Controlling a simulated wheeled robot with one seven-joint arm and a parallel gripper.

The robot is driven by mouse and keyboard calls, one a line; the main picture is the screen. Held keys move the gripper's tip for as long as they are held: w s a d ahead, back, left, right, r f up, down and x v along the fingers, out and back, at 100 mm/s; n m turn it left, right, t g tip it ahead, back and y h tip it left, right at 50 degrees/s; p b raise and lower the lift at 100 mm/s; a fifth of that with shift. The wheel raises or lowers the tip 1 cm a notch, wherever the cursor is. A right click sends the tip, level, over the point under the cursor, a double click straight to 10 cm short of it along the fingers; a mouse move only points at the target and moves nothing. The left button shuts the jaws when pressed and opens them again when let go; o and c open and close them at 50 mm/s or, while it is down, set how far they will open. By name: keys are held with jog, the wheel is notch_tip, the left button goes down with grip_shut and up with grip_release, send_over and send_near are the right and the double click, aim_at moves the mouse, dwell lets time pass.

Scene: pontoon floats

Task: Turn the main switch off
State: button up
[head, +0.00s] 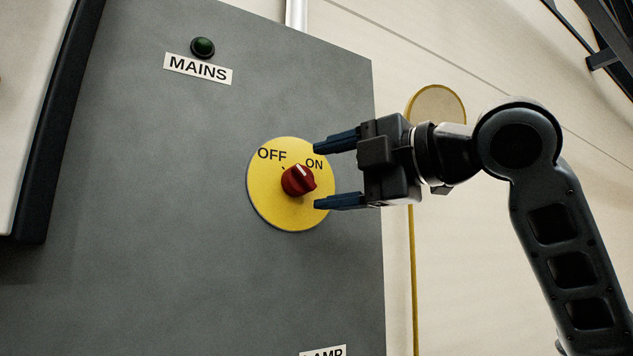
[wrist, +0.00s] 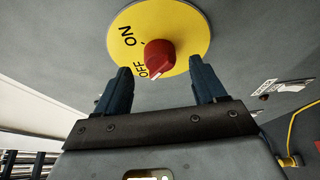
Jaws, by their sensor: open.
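The main switch is a red rotary knob (head: 298,180) on a round yellow plate (head: 268,208) marked OFF and ON, on a grey panel (head: 180,180). In the head view its white pointer mark faces up, between the two words; its exact setting is unclear. The knob (wrist: 160,52) also shows in the wrist view, just beyond and between the fingertips. My gripper (head: 317,176) is open and empty in front of the plate, one finger above the knob's level and one below. I cannot see any contact. A dark green MAINS lamp (head: 203,46) looks unlit.
A white box with a black edge (head: 35,190) stands at the left. A partly cut-off LAMP label (head: 323,351) is below the switch. A yellow pole with a round top (head: 437,103) stands behind my gripper. The panel around the yellow plate is clear.

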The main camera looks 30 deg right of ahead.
jog(key=shift+b+v, duration=0.3)
jog(key=shift+v, duration=1.9)
